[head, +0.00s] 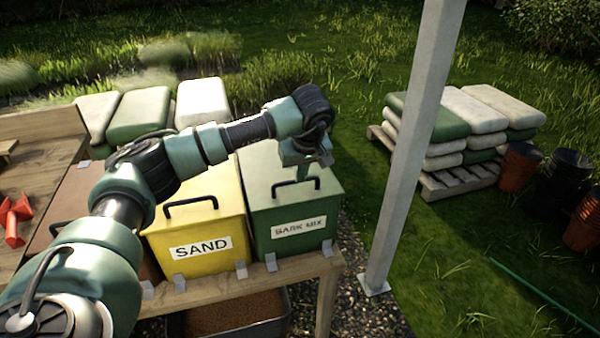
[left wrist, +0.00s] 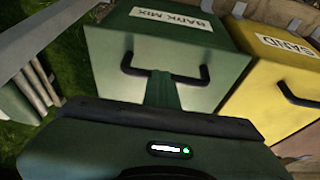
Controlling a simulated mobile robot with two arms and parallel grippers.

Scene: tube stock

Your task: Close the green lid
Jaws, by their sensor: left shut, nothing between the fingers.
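The green lid (head: 265,178) tops the green box (head: 262,246) labelled BARK MIX, at the right end of the bench in the head view. It lies flat on the box, with no gap that I can see. My left gripper (head: 306,164) is shut and empty, pointing down over the lid by the handle. In the left wrist view the gripper (left wrist: 162,92) is at the middle of the handle (left wrist: 137,70), over the lid (left wrist: 110,78). I cannot tell if it touches. My right gripper is not in view.
A yellow box (head: 200,245) labelled SAND stands left of the green one on the wooden bench (head: 310,265). A grey post (head: 408,150) rises to the right. Stacked sacks (head: 470,108) and pots lie beyond on grass. A red tool (head: 14,220) lies at the left.

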